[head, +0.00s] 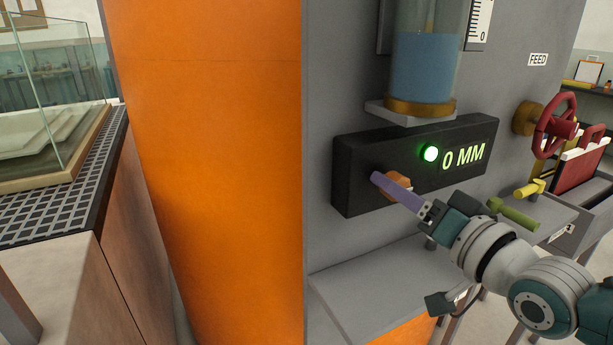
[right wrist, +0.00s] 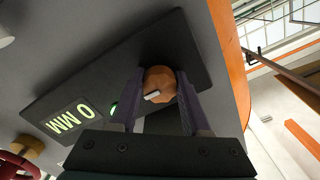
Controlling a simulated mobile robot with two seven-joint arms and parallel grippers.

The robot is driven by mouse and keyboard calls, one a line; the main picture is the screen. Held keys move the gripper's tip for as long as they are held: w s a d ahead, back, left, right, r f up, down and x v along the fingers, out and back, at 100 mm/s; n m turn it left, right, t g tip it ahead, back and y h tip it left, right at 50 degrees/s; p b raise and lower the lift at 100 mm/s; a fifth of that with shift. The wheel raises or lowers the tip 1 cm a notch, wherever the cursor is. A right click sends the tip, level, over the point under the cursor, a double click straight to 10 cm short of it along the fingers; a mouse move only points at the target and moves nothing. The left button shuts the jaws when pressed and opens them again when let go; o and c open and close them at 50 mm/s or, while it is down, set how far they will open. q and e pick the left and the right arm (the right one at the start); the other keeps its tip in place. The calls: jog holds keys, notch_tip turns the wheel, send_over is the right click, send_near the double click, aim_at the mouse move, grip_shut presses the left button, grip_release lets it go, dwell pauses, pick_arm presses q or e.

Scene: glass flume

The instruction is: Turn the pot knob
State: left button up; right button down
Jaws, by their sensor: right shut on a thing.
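The pot knob (head: 401,182) is a faceted orange knob on the front of a dark panel (head: 358,160). In the right wrist view the knob (right wrist: 160,80) shows between my fingers, with a small white mark on its face. My right gripper (head: 384,184) reaches in from the lower right, its purple fingers shut on the knob, one on each side; the fingers (right wrist: 160,90) also show in the right wrist view. In the head view the near finger hides part of the knob. The panel has a lit green lamp (head: 431,153) and reads "0 MM". My left gripper is not in view.
A cylinder of blue water (head: 425,68) stands above the panel. A red handwheel (head: 556,126), a yellow handle (head: 530,188) and a green handle (head: 512,213) are to the right. A grey shelf (head: 365,290) lies below. An orange column (head: 215,170) and a glass tank (head: 60,100) are left.

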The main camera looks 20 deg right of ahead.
jog(key=shift+c, duration=1.9)
grip_release()
jog(key=s, duration=1)
jog(key=shift+d+p, duration=0.3)
jog(key=shift+d, duration=0.1)
